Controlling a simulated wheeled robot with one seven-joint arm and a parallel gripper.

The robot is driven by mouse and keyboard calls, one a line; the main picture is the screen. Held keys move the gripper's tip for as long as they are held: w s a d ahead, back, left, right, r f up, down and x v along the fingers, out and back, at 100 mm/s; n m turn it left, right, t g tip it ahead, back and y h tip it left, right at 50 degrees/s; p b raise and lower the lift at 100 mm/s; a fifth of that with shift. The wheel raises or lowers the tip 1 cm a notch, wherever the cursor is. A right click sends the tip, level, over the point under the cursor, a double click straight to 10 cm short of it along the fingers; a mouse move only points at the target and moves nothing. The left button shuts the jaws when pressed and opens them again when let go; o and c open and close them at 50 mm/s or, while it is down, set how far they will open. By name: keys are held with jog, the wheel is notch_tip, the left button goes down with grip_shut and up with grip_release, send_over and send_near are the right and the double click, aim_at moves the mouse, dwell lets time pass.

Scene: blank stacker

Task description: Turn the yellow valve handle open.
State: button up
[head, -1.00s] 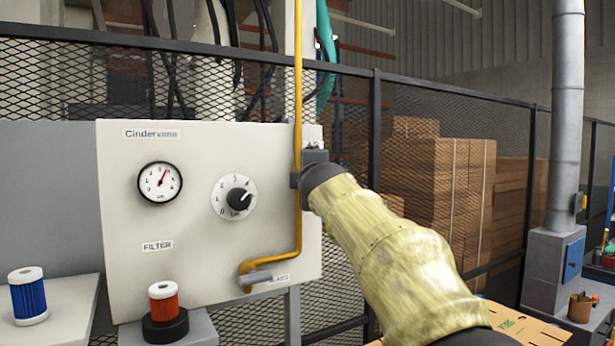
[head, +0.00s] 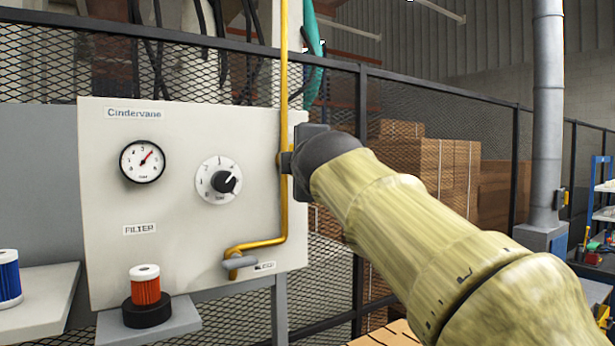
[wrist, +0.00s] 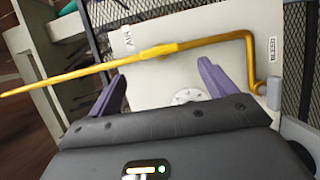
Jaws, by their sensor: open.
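A yellow pipe (head: 284,80) runs down the right side of the white panel and bends left near the bottom. In the wrist view, a thicker yellow piece (wrist: 158,51), which looks like the valve handle, lies along the pipe beside the "AIR" label. My gripper (wrist: 162,72) is open there, with one purple finger either side of this piece and the pipe passing just beyond the fingertips. I cannot tell whether they touch. In the head view my gripper (head: 286,161) is at the pipe's mid-height, and its dark body hides the handle.
The panel (head: 185,215) carries a gauge (head: 143,161), a black dial (head: 224,182) and a grey lever (head: 239,262) by the "BLEED" label. A red filter (head: 145,285) stands on a low shelf, and a blue one (head: 9,276) at far left. Mesh fencing stands behind.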

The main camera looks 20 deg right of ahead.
jog(key=s, duration=0.2)
jog(key=s+b, duration=0.1)
jog(key=s, duration=0.2)
jog(key=shift+s+a, duration=0.2)
jog(key=shift+s, duration=0.15)
jog(key=w+f+m+g, duration=0.2)
jog(key=f+m+g, duration=0.2)
jog(key=f, duration=1.1)
jog(key=w+f+m+g, duration=0.3)
jog(key=f, duration=1.3)
jog(key=s+f+m+g, duration=0.2)
jog(key=s+f, duration=0.4)
jog(key=f, duration=0.3)
jog(key=s+f+m+g, duration=0.3)
jog(key=s+f, duration=0.3)
jog(key=f, duration=0.4)
jog(key=s+d+f+m+g+y+b, duration=0.1)
jog(key=s+f+m+g, duration=0.2)
jog(key=f, duration=0.7)
jog(key=s+m, duration=0.2)
jog(key=s, duration=0.1)
jog(key=shift+s, duration=0.3)
